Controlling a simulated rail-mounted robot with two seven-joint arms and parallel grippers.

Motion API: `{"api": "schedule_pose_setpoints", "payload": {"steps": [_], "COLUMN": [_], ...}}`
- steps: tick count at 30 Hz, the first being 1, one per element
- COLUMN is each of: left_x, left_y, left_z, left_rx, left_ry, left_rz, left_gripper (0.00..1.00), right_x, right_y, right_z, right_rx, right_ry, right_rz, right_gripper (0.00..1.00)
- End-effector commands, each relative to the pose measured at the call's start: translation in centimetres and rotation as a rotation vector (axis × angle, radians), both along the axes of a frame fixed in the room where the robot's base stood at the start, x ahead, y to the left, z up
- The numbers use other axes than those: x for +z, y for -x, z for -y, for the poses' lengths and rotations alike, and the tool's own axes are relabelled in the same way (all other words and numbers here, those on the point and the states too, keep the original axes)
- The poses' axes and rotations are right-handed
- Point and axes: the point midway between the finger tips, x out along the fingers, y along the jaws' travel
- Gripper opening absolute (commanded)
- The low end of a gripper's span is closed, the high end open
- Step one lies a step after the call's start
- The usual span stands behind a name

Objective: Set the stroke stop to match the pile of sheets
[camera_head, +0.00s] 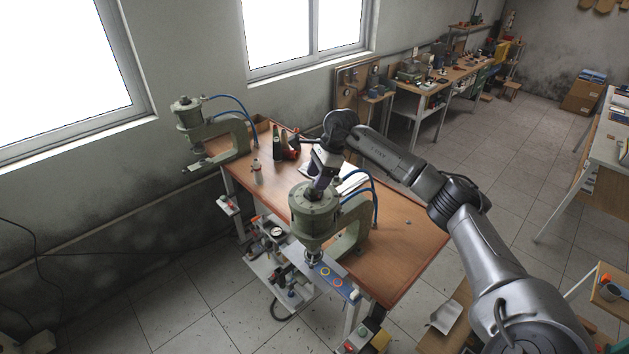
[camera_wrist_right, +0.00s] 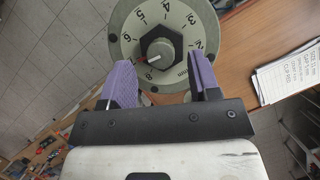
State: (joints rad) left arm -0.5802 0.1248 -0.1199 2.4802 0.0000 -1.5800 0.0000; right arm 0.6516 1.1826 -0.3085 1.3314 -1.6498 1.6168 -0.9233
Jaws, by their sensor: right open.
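The near green press has a round numbered dial (camera_wrist_right: 165,38) on top; this press head (camera_head: 314,205) also shows in the head view. A black hexagon and silver knob (camera_wrist_right: 160,50) sit at the dial's middle, with a red mark on the lower left side, toward the 7 and 8. My right gripper (camera_wrist_right: 155,85) is open and empty. Its purple fingers stand apart near the dial's lower edge, one on each side of the knob. White printed sheets (camera_wrist_right: 288,74) lie on the bench; white paper shows in the head view (camera_head: 352,183). My left gripper is out of view.
A second green press (camera_head: 222,135) stands at the bench's far left end. The wooden bench top (camera_head: 408,238) is mostly clear at right. Dark and red items (camera_head: 284,146) stand toward its back. Blue hoses curve over both presses.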

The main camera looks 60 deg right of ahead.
Motion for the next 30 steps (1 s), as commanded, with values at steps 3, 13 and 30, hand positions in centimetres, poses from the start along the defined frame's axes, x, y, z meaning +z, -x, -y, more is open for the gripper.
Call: {"api": "schedule_pose_setpoints", "payload": {"steps": [3,13,30], "left_x": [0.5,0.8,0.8], "left_y": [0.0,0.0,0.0], "left_z": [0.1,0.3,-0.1], "left_rx": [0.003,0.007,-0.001], "left_ry": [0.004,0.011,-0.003], "left_rz": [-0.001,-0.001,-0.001], "left_gripper": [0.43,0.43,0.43], "right_x": [-1.1,-2.4,-2.3], "right_y": [-0.3,-0.7,-0.7], "right_z": [-0.4,-0.7,-0.7], "right_rx": [-0.001,-0.001,0.000], "right_ry": [-0.001,0.000,0.001], "right_rz": [-0.001,0.000,0.001], "right_gripper": [0.56,0.56,0.23]}}
